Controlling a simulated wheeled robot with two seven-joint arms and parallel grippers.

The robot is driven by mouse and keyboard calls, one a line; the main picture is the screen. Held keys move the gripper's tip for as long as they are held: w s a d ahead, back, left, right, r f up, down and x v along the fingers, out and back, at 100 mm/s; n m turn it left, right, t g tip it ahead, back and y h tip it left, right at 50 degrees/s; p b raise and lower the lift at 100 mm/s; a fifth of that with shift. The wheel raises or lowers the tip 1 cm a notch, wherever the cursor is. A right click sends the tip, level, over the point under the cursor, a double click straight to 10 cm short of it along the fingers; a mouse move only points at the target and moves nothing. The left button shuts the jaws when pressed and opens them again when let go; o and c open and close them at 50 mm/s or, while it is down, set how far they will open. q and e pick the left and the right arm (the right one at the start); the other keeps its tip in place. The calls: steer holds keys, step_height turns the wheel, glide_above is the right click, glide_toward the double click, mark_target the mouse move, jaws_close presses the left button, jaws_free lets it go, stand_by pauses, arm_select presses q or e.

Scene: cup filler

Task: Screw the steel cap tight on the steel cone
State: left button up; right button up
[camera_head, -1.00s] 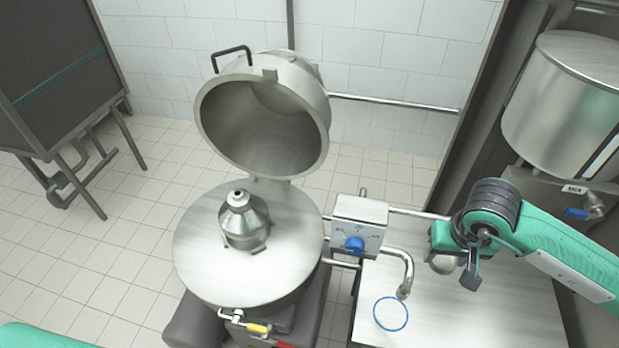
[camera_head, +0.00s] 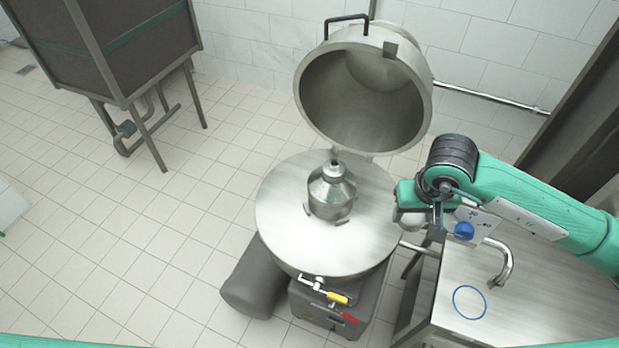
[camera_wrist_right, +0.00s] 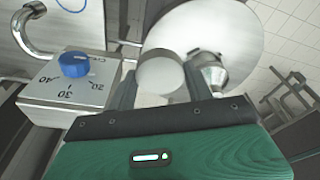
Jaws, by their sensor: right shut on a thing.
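The steel cone (camera_head: 331,193) stands upright on the round steel plate (camera_head: 285,238) of the kettle, with a narrow neck on top. It also shows in the right wrist view (camera_wrist_right: 208,72), just beyond and right of the fingers. My right gripper (camera_head: 411,220) is over the right edge of the plate, to the right of the cone and apart from it. In the right wrist view the gripper (camera_wrist_right: 161,88) is shut on the round grey steel cap (camera_wrist_right: 160,71), held between its two fingers. The cap (camera_head: 402,218) shows partly in the head view. My left gripper is not in view.
The kettle's open lid (camera_head: 364,93) stands up behind the plate. A control box with a blue knob (camera_head: 464,230) and a bent spout (camera_head: 503,264) are beside my right arm. A steel table (camera_head: 548,285) bears a blue ring (camera_head: 469,302).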

steer(key=shift+d+f+b, duration=0.1)
steer(key=shift+f+b, duration=0.2)
steer(key=shift+f, duration=0.35)
steer(key=d+f+b, duration=0.1)
steer(key=f+b, duration=0.1)
steer(key=shift+s+d+f+b, duration=0.2)
steer(key=shift+d+f+b, duration=0.1)
steer(key=shift+d+f, duration=0.1)
arm_select(q)
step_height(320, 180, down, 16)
steer(key=b, duration=1.2)
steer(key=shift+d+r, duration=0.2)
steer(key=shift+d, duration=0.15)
arm_select(e)
step_height(320, 180, down, 11)
steer(key=a, duration=0.1)
steer(key=shift+w+a+f, duration=0.2)
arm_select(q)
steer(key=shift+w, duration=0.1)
arm_select(e)
steer(key=shift+s+d+f, duration=0.1)
steer(key=shift+d, duration=0.1)
